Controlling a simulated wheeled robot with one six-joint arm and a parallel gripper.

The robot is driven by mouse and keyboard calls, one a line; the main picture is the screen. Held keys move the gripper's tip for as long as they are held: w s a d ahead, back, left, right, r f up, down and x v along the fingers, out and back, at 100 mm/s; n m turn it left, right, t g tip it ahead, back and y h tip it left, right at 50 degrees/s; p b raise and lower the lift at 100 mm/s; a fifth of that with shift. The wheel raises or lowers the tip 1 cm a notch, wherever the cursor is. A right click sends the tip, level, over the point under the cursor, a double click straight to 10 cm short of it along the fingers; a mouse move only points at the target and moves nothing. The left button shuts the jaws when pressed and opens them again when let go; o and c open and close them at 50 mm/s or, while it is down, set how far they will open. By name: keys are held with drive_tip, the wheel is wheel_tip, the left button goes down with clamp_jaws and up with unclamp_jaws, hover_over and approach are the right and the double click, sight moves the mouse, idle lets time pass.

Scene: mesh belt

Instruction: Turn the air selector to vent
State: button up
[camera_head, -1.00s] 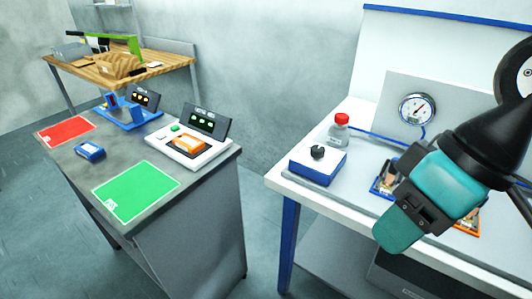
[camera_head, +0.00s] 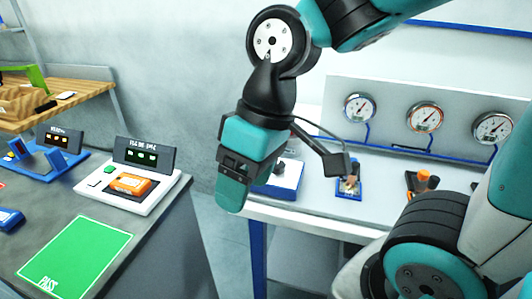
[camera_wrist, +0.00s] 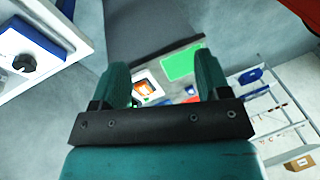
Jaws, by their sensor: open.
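The air selector is a blue box with a white top and a black knob, on the white table. My gripper (camera_wrist: 162,70) is open and empty, fingers down, apart from the selector. The label positions cannot be read.
Pressure gauges (camera_head: 424,117) stand on a panel behind the white table (camera_head: 310,219). A small blue fixture (camera_head: 348,190) and orange-topped parts (camera_head: 424,180) are on that table. The grey bench (camera_head: 150,235) at left holds a green pad (camera_head: 75,255) and a tester (camera_head: 120,190).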

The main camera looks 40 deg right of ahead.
drive_tip(key=w+d+m+h+p, duration=0.1)
drive_tip(key=w+d+m+h, duration=0.15)
drive_tip(key=w+d, duration=0.75)
drive_tip(key=m+h+p, duration=0.1)
drive_tip(key=m, duration=0.4)
hover_over(278, 164)
drive_tip(key=f, duration=0.1)
wheel_tip(278, 164, down, 17)
drive_tip(key=p, duration=0.2)
drive_tip(key=shift+f+p, duration=0.15)
drive_tip(key=shift+p, duration=0.2)
drive_tip(key=shift+w, duration=0.1)
drive_tip(key=c, duration=0.9)
drive_tip(key=shift+c, duration=0.2)
